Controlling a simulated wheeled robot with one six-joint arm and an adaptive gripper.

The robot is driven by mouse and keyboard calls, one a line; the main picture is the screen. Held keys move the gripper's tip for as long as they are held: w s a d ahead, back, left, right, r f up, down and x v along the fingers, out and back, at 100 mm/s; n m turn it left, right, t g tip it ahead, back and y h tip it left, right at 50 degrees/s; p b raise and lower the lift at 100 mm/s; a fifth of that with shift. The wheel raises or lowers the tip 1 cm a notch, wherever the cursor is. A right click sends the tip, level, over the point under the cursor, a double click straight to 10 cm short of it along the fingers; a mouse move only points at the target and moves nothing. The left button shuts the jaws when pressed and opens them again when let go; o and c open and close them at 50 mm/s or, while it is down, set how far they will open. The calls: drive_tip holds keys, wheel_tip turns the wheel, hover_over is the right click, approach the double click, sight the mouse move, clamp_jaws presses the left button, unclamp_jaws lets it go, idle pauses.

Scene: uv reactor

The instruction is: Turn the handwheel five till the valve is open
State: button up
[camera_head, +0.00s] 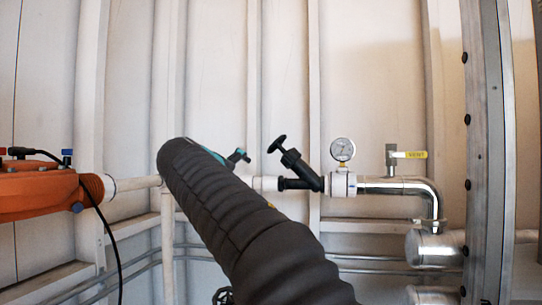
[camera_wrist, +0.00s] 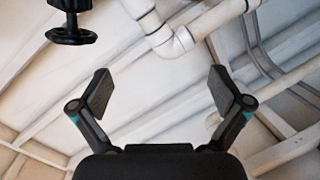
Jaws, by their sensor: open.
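A black handwheel (camera_head: 277,144) tops an angled black valve (camera_head: 301,168) on the pipe, right of my arm in the head view. Another dark handwheel (camera_head: 223,296) shows partly at the bottom edge, mostly cut off. No number is legible, so I cannot tell which is handwheel five. In the wrist view a black handwheel (camera_wrist: 71,36) is at the upper left, beyond and outside the fingers. My gripper (camera_wrist: 161,90) is open, with nothing between its fingers. In the head view my arm hides most of the gripper; only a finger part shows beyond it.
A pressure gauge (camera_head: 343,150) and a yellow-handled vent valve (camera_head: 407,155) stand on the pipe at right. An orange unit (camera_head: 40,190) with a black cable is at left. A metal post (camera_head: 488,150) stands at right. White pipes (camera_wrist: 180,40) cross the wrist view's top.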

drive_tip(key=f+h, duration=0.2)
drive_tip(key=m+t+h, duration=0.3)
drive_tip(key=m+h, duration=0.3)
drive_tip(key=m, duration=0.2)
approach(269, 148)
drive_tip(key=p+x, duration=0.3)
drive_tip(key=x, duration=0.8)
drive_tip(key=shift+p, duration=0.3)
drive_tip(key=shift+r, duration=0.1)
drive_tip(key=c, duration=1.2)
